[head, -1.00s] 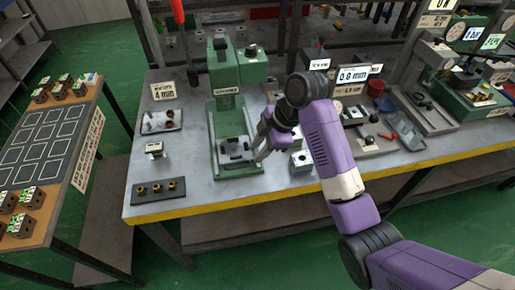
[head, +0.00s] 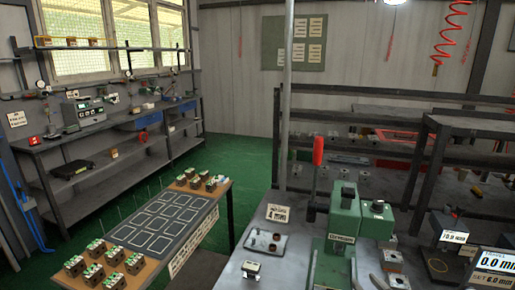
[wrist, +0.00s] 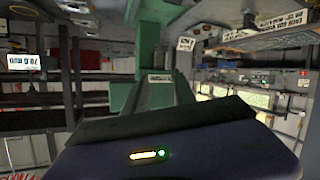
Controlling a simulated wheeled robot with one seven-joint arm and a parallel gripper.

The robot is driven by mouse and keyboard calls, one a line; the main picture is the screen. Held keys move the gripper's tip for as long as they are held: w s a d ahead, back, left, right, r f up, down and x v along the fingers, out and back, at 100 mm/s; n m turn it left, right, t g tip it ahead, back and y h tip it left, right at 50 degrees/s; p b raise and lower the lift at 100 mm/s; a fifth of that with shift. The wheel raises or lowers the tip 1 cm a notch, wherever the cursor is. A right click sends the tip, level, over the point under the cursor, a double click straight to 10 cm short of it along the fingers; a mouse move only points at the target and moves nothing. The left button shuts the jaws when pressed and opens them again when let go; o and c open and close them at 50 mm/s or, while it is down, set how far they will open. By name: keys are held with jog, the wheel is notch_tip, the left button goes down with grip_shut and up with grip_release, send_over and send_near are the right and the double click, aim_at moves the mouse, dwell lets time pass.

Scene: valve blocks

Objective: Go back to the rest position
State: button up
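My arm and gripper are out of the head view. In the wrist view the scene appears upside down, and a dark rounded body with a small lit strip fills the lower part; no gripper fingers can be made out there. The green press (head: 341,228) stands on the grey bench in the head view, with nothing of mine near it. A green column, which looks like the press, also shows in the wrist view (wrist: 152,60).
The side table (head: 139,278) at left holds several valve blocks (head: 104,262) around a dark marked board (head: 155,226). A small tray (head: 266,243) lies left of the press. Shelves (head: 60,150) line the back left wall. Green floor between is clear.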

jog(key=s+a+m, duration=0.1)
jog(key=s+a, duration=0.2)
jog(key=s, duration=1.8)
jog(key=s+a+m, duration=0.2)
jog(key=s+a, duration=0.1)
jog(key=s, duration=1.9)
jog(key=shift+a+t, duration=0.2)
jog(key=shift+t, duration=0.2)
